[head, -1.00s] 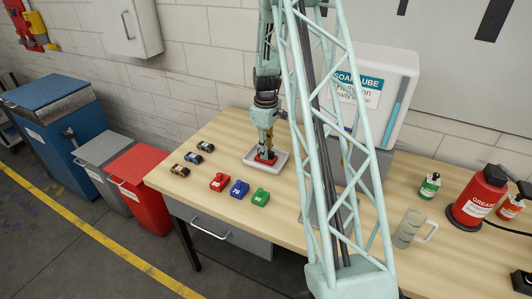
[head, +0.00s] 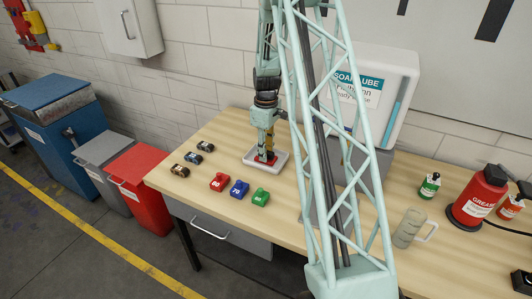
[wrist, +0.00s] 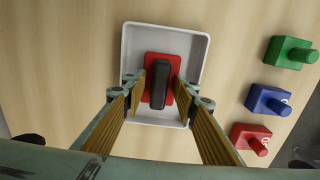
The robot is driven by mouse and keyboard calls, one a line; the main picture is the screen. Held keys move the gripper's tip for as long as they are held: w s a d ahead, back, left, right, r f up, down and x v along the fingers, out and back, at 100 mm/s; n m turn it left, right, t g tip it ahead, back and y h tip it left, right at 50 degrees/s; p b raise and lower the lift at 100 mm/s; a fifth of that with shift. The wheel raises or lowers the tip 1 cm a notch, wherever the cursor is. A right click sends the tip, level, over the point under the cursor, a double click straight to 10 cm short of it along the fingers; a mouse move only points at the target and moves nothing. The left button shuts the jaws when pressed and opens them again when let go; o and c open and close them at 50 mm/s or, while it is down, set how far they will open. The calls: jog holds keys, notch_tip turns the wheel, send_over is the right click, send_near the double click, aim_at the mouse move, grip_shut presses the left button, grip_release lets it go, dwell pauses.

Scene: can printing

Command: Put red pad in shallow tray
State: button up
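The red pad (wrist: 148,65) with a black block-shaped handle (wrist: 161,85) lies inside the shallow white tray (wrist: 130,45), seemingly flat on its floor. In the head view the tray (head: 281,168) stands on the bench, and the red pad (head: 273,158) shows partly behind my fingers. My gripper (wrist: 160,88) is above the tray, pointing down, with one finger on each side of the black handle. A small gap shows between each finger and the handle, so it looks open. My gripper in the head view (head: 265,152) is low over the tray.
Red (head: 220,182), blue (head: 239,188) and green (head: 260,197) stamps stand in front of the tray. A white dispenser (head: 385,80) stands behind, and a mug (head: 408,228) and bottles are at the right.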

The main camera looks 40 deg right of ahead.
notch_tip(320, 180, up, 12)
dwell(0.8)
jog(key=shift+r, duration=0.1)
dwell(0.5)
jog(key=s+a+r+m+t, duration=0.1)
jog(key=s+a+r, duration=0.4)
jog(key=a+r, duration=0.4)
jog(key=s+a+r+m, duration=0.1)
jog(key=s+a+r, duration=0.5)
jog(key=a+r, duration=0.35)
jog(key=s+a+r+t, duration=0.1)
jog(key=s+a+r, duration=0.4)
jog(key=a+r, duration=0.45)
jog(key=s+a+r+m+t, duration=0.1)
jog(key=s+a, duration=0.5)
jog(key=s, duration=0.6)
jog(key=s+a+m+t, duration=0.1)
jog(key=s+a, duration=0.5)
jog(key=s, duration=0.5)
jog(key=shift+s+a+r, duration=0.4)
